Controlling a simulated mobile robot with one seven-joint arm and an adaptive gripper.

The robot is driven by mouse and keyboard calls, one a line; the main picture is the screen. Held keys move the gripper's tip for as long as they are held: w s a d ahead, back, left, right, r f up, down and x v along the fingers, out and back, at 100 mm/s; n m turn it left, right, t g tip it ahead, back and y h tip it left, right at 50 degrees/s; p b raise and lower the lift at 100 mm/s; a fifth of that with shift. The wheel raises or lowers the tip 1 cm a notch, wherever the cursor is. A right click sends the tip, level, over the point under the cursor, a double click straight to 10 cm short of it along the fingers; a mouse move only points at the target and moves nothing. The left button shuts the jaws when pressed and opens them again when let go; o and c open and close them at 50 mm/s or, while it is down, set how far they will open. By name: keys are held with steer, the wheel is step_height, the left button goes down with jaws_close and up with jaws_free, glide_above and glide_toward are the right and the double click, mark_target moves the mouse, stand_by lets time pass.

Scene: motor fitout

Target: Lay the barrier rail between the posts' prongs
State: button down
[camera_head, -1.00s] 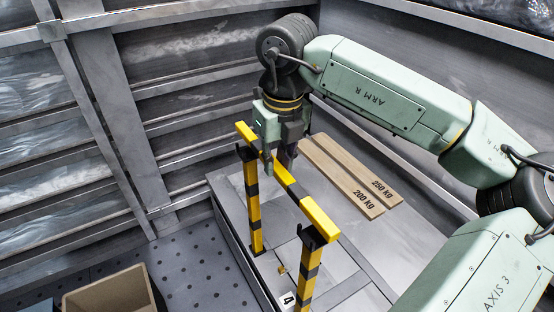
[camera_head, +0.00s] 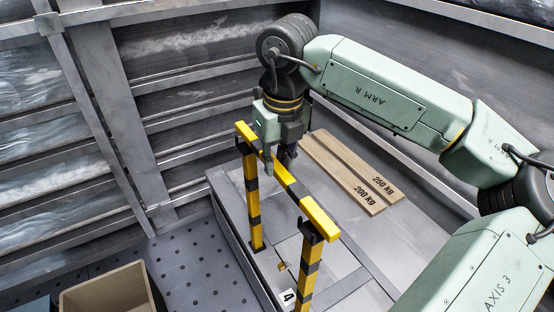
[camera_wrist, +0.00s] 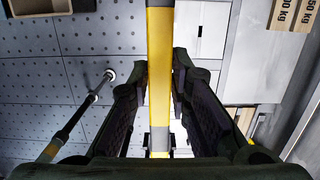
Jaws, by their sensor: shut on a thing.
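The yellow and black barrier rail (camera_head: 312,215) lies across my gripper (camera_head: 277,165), which is shut on its middle. In the wrist view the rail (camera_wrist: 160,75) runs lengthwise between my gripper's fingers (camera_wrist: 156,90). The far post (camera_head: 252,200) and near post (camera_head: 309,270) stand upright, striped yellow and black, with dark prongs on top. The rail's ends are over the two post tops, close to the prongs. At the near post the rail looks level with or just above the prongs; I cannot tell whether it rests between them. The far prongs are partly hidden by the rail.
Two wooden planks marked 200 kg and 250 kg (camera_head: 350,172) lie on the grey platform right of the posts. An open brown box (camera_head: 105,290) sits on the perforated floor at lower left. Grey ribbed walls close in behind.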

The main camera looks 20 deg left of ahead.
steer(key=shift+f, duration=0.15)
steer(key=shift+f+b, duration=0.4)
steer(key=shift+b, duration=0.2)
steer(key=shift+f+b, duration=0.65)
steer(key=shift+b, duration=0.4)
stand_by(1.7)
steer(key=c, duration=1.4)
jaws_free()
